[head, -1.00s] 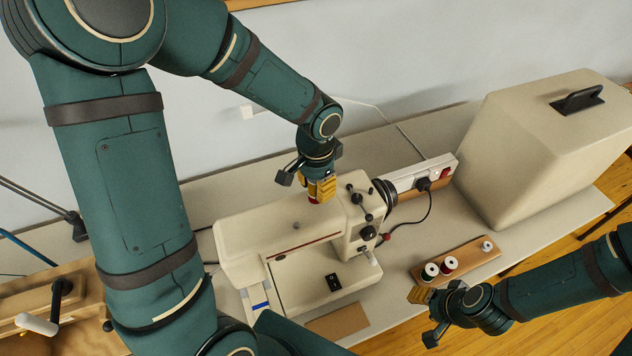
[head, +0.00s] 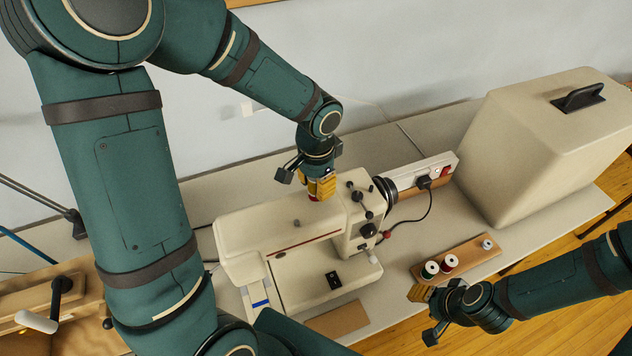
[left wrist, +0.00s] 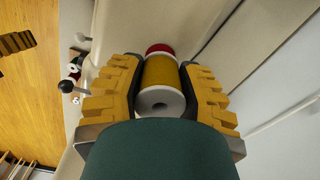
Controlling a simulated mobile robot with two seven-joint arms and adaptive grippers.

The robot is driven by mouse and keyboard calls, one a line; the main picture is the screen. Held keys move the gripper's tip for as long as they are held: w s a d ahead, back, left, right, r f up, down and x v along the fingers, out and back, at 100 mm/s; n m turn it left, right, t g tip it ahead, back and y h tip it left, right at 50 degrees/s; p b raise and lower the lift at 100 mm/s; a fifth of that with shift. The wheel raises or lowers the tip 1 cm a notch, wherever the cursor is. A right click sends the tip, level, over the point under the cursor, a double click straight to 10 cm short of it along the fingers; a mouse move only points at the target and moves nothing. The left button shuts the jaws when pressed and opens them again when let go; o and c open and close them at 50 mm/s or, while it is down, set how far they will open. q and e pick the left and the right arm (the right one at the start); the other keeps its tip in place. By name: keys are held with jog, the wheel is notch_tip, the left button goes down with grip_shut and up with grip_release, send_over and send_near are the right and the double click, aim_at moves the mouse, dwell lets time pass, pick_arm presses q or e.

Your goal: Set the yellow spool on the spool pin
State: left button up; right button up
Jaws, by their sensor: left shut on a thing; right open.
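The yellow spool (left wrist: 160,75), with a pale end and a dark central hole facing the camera, is between the fingers of my left gripper (left wrist: 158,88). The gripper is shut on it. In the head view my left gripper (head: 319,188) is low over the top of the cream sewing machine (head: 285,232), towards its right end. A red disc (left wrist: 160,48) shows at the spool's far end. The spool pin is not visible, so I cannot tell whether the spool is around it. My right gripper (head: 427,315) is open and empty in front of the wooden rack.
The wooden rack (head: 468,257) holds a green spool (head: 430,270), a red spool (head: 449,262) and a pale piece (head: 487,244). A large cream case (head: 530,135) stands at the right.

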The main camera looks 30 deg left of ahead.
pick_arm(q)
jog(key=shift+f, duration=0.15)
dwell(0.5)
jog(key=shift+f+b, duration=0.35)
jog(key=shift+b, duration=0.15)
jog(key=shift+f+b, duration=0.3)
jog(key=shift+f, duration=0.05)
jog(key=o, duration=0.9)
jog(key=shift+o, duration=0.2)
jog(key=shift+r, duration=0.1)
notch_tip(320, 180, up, 12)
